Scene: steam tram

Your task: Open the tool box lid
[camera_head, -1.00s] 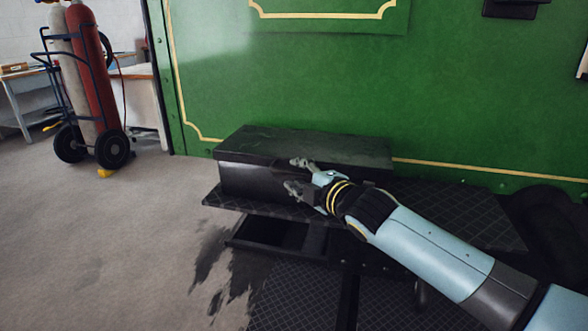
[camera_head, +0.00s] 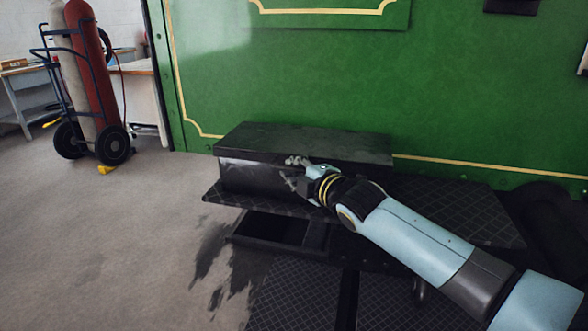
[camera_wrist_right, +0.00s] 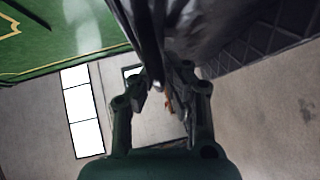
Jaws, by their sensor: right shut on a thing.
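The tool box (camera_head: 250,178) is a long dark metal box on a black tread-plate step against the green wall. Its flat dark lid (camera_head: 330,145) lies over the top; I cannot tell whether there is a small gap under its front edge. My right gripper (camera_head: 295,171) is at the box's front, its fingers at the lid's front edge and shut on it. In the right wrist view, the fingers (camera_wrist_right: 158,80) close around a dark thin edge, and the dark box side fills the upper right. The contact is partly hidden. My left gripper is not in view.
The green tram wall (camera_head: 290,80) stands right behind the box. A tread-plate step (camera_head: 450,212) extends to the right, with a dark open recess (camera_head: 270,232) below the box. A gas bottle trolley (camera_head: 92,95) stands at the far left.

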